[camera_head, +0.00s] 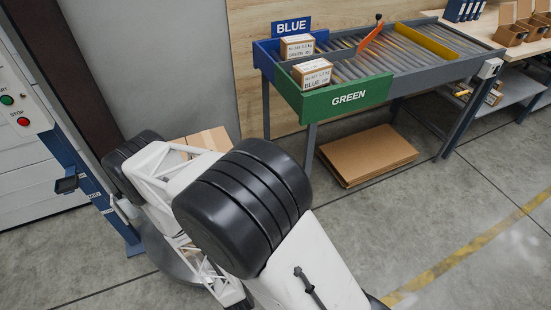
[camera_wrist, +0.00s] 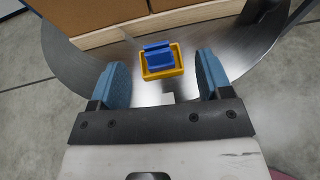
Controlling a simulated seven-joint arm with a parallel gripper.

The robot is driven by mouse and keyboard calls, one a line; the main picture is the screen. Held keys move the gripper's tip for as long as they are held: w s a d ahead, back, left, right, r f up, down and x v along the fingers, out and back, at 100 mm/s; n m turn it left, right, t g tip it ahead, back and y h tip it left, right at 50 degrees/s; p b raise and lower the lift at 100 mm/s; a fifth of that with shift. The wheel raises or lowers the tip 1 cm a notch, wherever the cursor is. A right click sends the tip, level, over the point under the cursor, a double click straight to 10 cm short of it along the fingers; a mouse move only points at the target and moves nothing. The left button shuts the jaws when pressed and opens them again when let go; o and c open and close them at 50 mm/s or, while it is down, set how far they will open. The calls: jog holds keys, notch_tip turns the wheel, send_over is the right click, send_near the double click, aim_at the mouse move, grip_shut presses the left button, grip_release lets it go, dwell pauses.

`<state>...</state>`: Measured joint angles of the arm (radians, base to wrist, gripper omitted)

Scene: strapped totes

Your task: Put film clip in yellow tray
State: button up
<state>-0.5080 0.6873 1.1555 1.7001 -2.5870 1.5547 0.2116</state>
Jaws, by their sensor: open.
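The film clip, a small blue piece (camera_wrist: 157,54), appears inside the yellow tray (camera_wrist: 162,74) in the wrist view. The small tray stands on a round grey metal surface, and its yellow rim shows around the clip. My gripper (camera_wrist: 163,77) is open, with its two blue fingers apart, one on each side of the tray in the picture. Nothing is held between them, and neither finger visibly touches the clip. In the head view my arm hides the clip, the tray and my gripper.
The round metal surface (camera_wrist: 90,72) borders a brown box with a pale wooden edge (camera_wrist: 185,17). In the head view a roller table with a green panel (camera_head: 348,97) stands behind, with a flat cardboard box (camera_head: 368,153) below it. Floor at right is clear.

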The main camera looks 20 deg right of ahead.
jog(key=w+d+r+m+g+h, duration=0.1)
jog(key=w+d+r+m+h, duration=0.25)
jog(key=w+r, duration=0.45)
jog(key=w+d+r+m+h, duration=0.3)
jog(key=w+r+m+h, duration=0.15)
jog(key=r, duration=0.65)
jog(key=s+d+r+m+g+h, duration=0.1)
jog(key=d+r+m+g+h, duration=0.3)
jog(key=r, duration=0.7)
jog(key=d+r+m+g+h, duration=0.1)
jog(key=d+r+m+g, duration=0.4)
jog(key=r, duration=0.6)
jog(key=s+d+r+m+g+y, duration=0.25)
jog(key=s+r+m, duration=0.35)
jog(key=r, duration=0.4)
jog(key=s+d+r+m+g+y, duration=0.25)
jog(key=s+r+m, duration=0.3)
jog(key=r, duration=0.35)
jog(key=s+a+r+m+t+y, duration=0.1)
jog(key=s+a+r+m+y, duration=0.1)
jog(key=s+r, duration=0.5)
jog(key=s+a+r+m+t+y, duration=0.2)
jog(key=s+a+r+m+y, duration=0.1)
jog(key=s+r+m+y, duration=0.2)
jog(key=s+r+y, duration=0.2)
jog(key=s, duration=0.1)
jog(key=shift+s+a+r+t, duration=0.3)
jog(key=shift+s+r, duration=0.05)
jog(key=shift+r, duration=0.05)
